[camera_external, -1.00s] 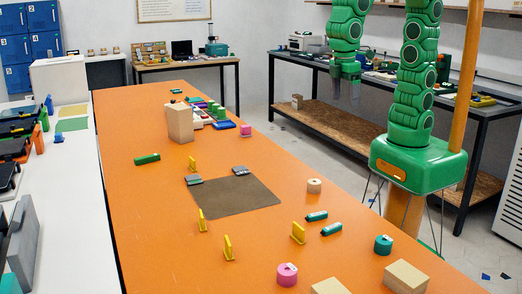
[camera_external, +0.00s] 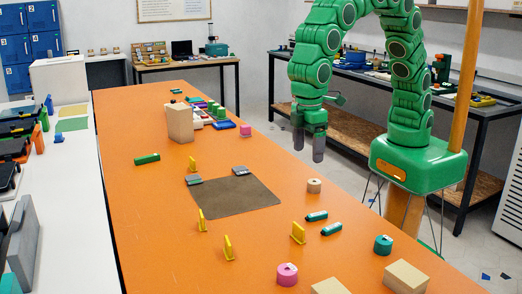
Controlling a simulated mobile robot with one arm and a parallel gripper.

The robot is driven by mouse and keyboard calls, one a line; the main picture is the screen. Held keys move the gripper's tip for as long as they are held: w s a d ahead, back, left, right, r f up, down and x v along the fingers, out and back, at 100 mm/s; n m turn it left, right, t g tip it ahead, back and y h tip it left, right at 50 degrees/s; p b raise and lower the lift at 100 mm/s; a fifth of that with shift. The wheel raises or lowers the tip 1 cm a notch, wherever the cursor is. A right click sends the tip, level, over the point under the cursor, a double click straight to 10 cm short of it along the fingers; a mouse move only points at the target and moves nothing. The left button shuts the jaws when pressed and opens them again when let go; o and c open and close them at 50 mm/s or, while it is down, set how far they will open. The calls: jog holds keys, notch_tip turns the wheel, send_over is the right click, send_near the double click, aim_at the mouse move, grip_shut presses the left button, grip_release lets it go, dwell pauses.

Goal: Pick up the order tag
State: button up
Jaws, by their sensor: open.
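My gripper (camera_external: 309,147) is open and empty, its two dark fingers apart and pointing down. It hangs in the air and appears above and behind the right edge of the orange table. I cannot tell for certain which object is the order tag. Several small yellow upright pieces stand on the table, one left of centre (camera_external: 201,221), one nearer the front (camera_external: 228,248) and one to the right (camera_external: 298,233). Two small grey and dark items lie at the far edge of the brown mat, one at its left corner (camera_external: 194,180) and one farther right (camera_external: 240,170).
The orange table (camera_external: 150,220) has bare room around the mat (camera_external: 235,195). A tan roll (camera_external: 314,186), teal tubes (camera_external: 317,216), a teal roll (camera_external: 383,245), a pink roll (camera_external: 287,274) and a box (camera_external: 405,277) stand at right. A tall tan block (camera_external: 180,123) stands farther back.

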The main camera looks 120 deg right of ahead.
send_over(298, 225)
notch_tip(298, 225, down, 10)
jog(key=shift+w+a+f, duration=0.1)
jog(key=shift+w+f, duration=0.15)
jog(key=shift+f, duration=0.35)
jog(key=shift+w+a+f, duration=0.1)
jog(key=shift+w+f, duration=0.1)
jog(key=shift+f, duration=0.35)
jog(key=shift+s+d+f, duration=0.1)
jog(key=shift+s+f, duration=0.1)
jog(key=shift+f, duration=1.15)
jog(key=shift+s+d+f, duration=0.1)
jog(key=shift+s+f, duration=0.1)
jog(key=shift+f, duration=1.15)
jog(key=c, duration=1.1)
